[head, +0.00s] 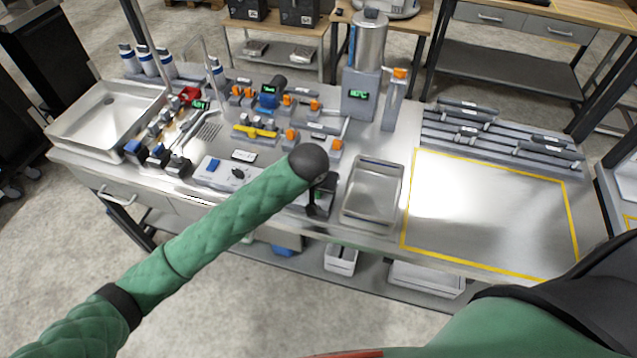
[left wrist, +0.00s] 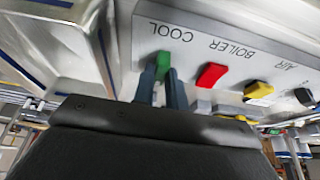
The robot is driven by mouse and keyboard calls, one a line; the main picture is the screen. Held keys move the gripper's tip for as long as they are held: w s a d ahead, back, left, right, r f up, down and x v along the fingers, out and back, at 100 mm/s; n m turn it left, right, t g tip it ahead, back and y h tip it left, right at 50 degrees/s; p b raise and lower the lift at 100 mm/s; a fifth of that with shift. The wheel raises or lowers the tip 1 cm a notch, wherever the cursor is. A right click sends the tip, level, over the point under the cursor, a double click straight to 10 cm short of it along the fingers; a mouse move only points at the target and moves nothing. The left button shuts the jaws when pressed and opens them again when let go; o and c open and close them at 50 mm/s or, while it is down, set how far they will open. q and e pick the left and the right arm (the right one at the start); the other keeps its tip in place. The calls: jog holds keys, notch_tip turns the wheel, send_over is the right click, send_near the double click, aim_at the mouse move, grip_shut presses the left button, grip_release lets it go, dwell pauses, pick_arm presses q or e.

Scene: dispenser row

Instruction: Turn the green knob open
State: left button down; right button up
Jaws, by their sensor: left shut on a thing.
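The green knob (left wrist: 163,62) is on a light grey panel (left wrist: 200,40) in the left wrist view, under the label COOL, which appears upside down. My left gripper (left wrist: 162,82) has its two dark fingers on either side of the green knob and is shut on it. The fingers cover part of the knob, so its turn angle is hard to tell. In the head view my left arm's dark end hides the knob and most of the panel. My right gripper is not in view.
A red knob (left wrist: 211,75), a yellow knob (left wrist: 258,90) and a dark knob (left wrist: 303,96) follow in the same row, close to my fingers. In the head view a steel basin (head: 345,205) lies right of the gripper. The yellow-outlined area (head: 480,215) is clear.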

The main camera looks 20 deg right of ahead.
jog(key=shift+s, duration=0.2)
pick_arm(q)
jog(key=c, duration=1.4)
grip_release()
jog(key=shift+c, duration=0.2)
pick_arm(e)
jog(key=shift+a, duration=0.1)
